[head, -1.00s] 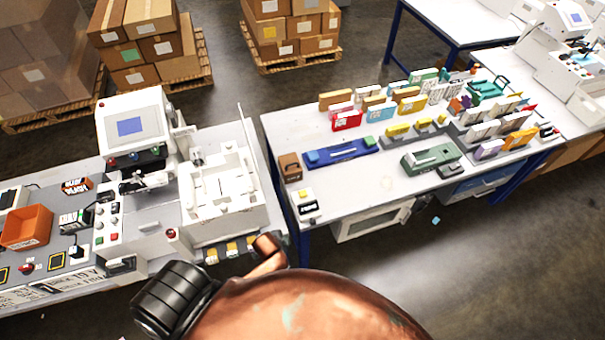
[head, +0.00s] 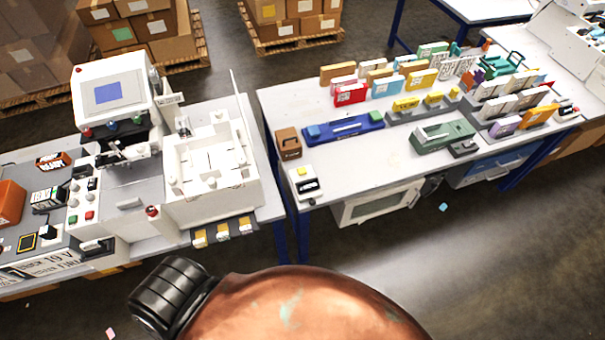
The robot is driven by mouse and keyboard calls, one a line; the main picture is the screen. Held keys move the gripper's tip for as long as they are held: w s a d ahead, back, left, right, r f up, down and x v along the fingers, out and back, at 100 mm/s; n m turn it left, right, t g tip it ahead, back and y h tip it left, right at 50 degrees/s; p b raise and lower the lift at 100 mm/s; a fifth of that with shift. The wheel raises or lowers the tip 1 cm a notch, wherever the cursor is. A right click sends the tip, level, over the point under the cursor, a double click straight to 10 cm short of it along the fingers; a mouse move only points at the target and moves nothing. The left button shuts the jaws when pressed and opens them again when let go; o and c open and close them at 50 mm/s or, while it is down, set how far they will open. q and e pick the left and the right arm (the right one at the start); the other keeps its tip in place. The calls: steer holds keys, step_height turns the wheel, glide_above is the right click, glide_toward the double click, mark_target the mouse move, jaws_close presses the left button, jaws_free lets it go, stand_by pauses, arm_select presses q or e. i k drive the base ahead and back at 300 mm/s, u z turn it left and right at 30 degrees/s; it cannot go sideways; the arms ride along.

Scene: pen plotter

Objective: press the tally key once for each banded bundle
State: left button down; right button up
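A small white device with a yellow key on top and a dark display window (head: 302,185) stands at the front left corner of the right table; it looks like the tally counter. Nothing touches it. Several small yellow pieces (head: 222,235) with pale marks sit in a dark strip at the front of the left machine; I cannot tell if they are banded bundles. Several upright coloured packs (head: 351,95) stand in rows on the right table; bands on them are too small to make out. Neither of my grippers is in view. My copper-coloured body part covers the bottom centre.
A brown box (head: 288,143), a blue tray (head: 343,129) and a green device (head: 443,136) stand on the right table (head: 350,175). A narrow gap separates the benches.

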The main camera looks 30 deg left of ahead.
mark_target(301, 171)
steer(key=z, duration=0.15)
steer(key=k, duration=0.45)
steer(key=z, duration=0.6)
steer(key=k, duration=0.9)
steer(key=z, duration=0.4)
steer(key=i, duration=1)
steer(key=u, duration=0.35)
steer(key=i, duration=1.2)
steer(key=u, duration=1.55)
steer(key=i, duration=0.85)
steer(key=u, duration=0.95)
